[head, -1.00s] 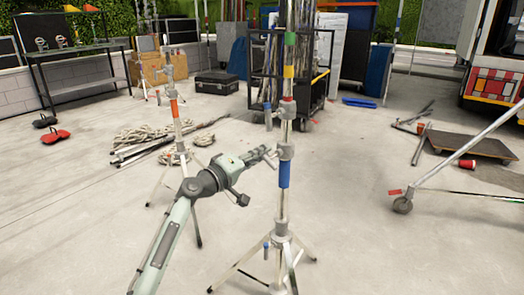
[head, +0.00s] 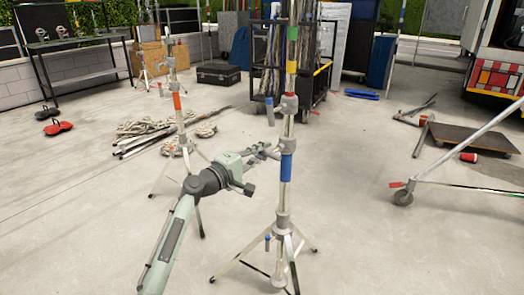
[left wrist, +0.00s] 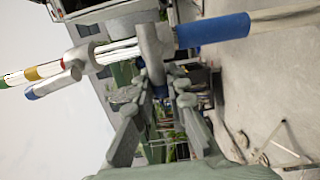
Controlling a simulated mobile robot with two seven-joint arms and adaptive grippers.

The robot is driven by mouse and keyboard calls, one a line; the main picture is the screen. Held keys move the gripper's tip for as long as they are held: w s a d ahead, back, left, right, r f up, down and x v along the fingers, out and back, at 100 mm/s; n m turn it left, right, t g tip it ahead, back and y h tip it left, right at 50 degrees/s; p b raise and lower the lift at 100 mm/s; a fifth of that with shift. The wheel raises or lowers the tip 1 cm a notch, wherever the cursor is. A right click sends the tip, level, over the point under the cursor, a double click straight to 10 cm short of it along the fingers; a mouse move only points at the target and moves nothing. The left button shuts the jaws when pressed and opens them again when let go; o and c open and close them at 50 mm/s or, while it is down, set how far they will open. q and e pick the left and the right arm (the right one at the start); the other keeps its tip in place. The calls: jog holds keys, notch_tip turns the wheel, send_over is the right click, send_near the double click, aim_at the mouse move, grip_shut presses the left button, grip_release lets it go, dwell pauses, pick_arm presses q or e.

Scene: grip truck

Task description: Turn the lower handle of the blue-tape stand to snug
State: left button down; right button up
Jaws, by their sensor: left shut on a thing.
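The blue-tape stand (head: 286,168) stands upright on its tripod legs in the middle of the head view. Its blue tape shows in the left wrist view (left wrist: 212,35), where the pole lies nearly level. A grey collar (left wrist: 152,48) sits just above the tape. My left gripper (head: 267,150) reaches this collar from the left. In the left wrist view its fingers (left wrist: 158,92) close around the handle at the collar; the fingers mostly hide the handle. A higher collar carries a blue-tipped handle (left wrist: 52,85). My right gripper is not in view.
An orange-tape stand (head: 177,101) is behind my left arm. Coiled rope and poles (head: 150,135) lie on the floor. A cart of poles (head: 315,90) stands behind. A wheeled stand leg (head: 403,197) and a flat dolly (head: 455,138) are right. Floor between is clear.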

pick_arm(q)
jog(key=c, duration=1.5)
grip_release()
jog(key=v, duration=1.2)
